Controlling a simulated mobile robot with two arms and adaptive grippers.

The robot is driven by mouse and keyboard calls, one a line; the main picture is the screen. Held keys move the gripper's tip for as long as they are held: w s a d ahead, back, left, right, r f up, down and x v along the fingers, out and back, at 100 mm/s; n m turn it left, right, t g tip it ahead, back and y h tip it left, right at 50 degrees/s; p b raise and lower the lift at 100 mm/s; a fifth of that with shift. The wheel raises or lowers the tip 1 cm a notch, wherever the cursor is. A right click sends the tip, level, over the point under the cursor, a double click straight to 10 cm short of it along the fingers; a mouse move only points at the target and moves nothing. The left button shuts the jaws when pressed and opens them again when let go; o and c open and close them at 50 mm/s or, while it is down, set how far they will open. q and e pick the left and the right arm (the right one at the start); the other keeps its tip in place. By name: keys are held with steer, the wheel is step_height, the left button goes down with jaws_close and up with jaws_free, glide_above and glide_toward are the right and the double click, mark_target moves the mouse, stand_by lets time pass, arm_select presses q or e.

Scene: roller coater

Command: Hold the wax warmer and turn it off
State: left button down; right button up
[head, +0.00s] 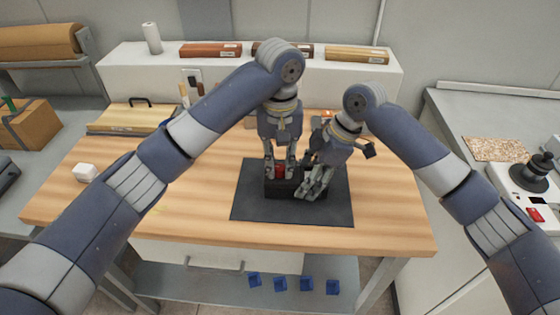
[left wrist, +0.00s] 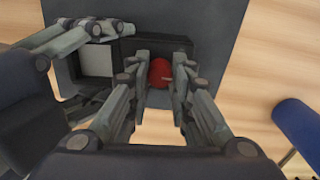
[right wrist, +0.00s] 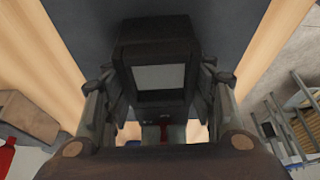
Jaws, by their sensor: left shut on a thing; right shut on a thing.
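The wax warmer (head: 283,190) is a small black box with a red knob (head: 280,171), sitting on the dark mat (head: 250,205). My left gripper (head: 281,168) comes down from above with its fingers on both sides of the red knob (left wrist: 160,71), shut on it. My right gripper (head: 316,186) is shut on the warmer's black body at its right end. In the right wrist view, the fingers flank the black housing (right wrist: 150,30), which has a pale grey panel (right wrist: 160,77). The fingers hide part of the warmer.
The wooden table (head: 180,205) is clear around the mat. A small white block (head: 86,173) lies at the left and a wooden board (head: 125,118) at the back left. Blue bins (head: 280,283) sit on the shelf below. A white ledge (head: 225,65) stands behind.

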mark_target(280, 166)
arm_select(q)
steer(key=shift+w, duration=0.1)
arm_select(e)
steer(key=shift+s+a, duration=0.1)
steer(key=shift+s, duration=0.05)
arm_select(q)
steer(key=c, duration=1.6)
jaws_free()
steer(key=shift+o, duration=1)
steer(key=shift+r, duration=0.1)
step_height(280, 166, up, 12)
arm_select(e)
steer(key=o, duration=1.1)
